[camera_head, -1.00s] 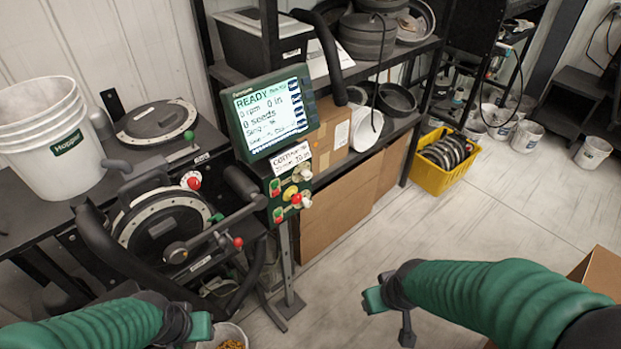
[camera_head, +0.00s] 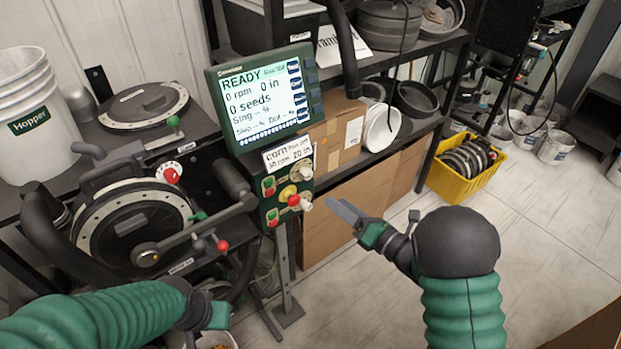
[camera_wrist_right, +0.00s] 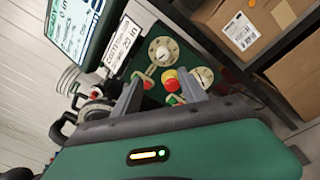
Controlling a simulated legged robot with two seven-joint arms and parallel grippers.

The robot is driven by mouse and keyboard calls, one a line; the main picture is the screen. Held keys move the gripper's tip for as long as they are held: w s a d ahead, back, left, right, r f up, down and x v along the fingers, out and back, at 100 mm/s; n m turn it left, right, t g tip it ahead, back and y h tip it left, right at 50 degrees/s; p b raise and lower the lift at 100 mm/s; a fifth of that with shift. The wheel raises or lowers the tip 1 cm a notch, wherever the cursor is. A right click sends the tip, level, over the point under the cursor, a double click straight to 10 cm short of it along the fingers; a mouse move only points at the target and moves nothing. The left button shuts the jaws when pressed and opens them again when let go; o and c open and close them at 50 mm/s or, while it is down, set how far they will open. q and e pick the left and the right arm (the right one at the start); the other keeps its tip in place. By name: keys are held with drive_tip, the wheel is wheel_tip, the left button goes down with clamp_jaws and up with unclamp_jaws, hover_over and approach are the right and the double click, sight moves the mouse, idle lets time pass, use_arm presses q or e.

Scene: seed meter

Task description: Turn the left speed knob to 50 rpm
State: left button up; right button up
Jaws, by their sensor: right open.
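The control panel (camera_head: 283,212) carries two white knobs on round dials, an upper knob (camera_head: 306,173) and a lower knob (camera_head: 305,205). In the right wrist view they are the dial knob (camera_wrist_right: 163,50) and another dial knob (camera_wrist_right: 204,77). I cannot tell which is the left speed knob. A red button on yellow (camera_head: 292,198) sits beside them. The screen (camera_head: 265,98) reads READY, 0 rpm. My right gripper (camera_head: 343,211) is open and empty, right of the panel and apart from it. My left gripper (camera_head: 216,316) is low at left; its jaws are unclear.
A label (camera_head: 288,152) under the screen reads corn, 50 rpm, 20 in. The round seed meter (camera_head: 130,225) and its crank arm stand left of the panel. A cardboard box (camera_head: 335,135) and shelf are behind.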

sight(309, 177)
drive_tip(key=x, duration=0.3)
drive_tip(key=w+d+p+x, duration=0.1)
drive_tip(key=x, duration=0.5)
drive_tip(key=shift+w+d+p, duration=0.2)
drive_tip(key=shift+d+p, duration=0.05)
drive_tip(key=shift+p, duration=0.1)
drive_tip(key=shift+x, duration=1)
drive_tip(key=shift+a+f, duration=0.15)
drive_tip(key=shift+a, duration=0.7)
drive_tip(key=shift+d, duration=0.6)
drive_tip(key=c, duration=0.9)
clamp_jaws()
use_arm(q)
drive_tip(key=shift+d+r, duration=0.3)
drive_tip(key=shift+r, duration=0.3)
drive_tip(key=shift+d+r, duration=0.25)
drive_tip(key=shift+r, duration=0.35)
use_arm(e)
drive_tip(key=shift+s+a, duration=0.1)
drive_tip(key=shift+a, duration=0.1)
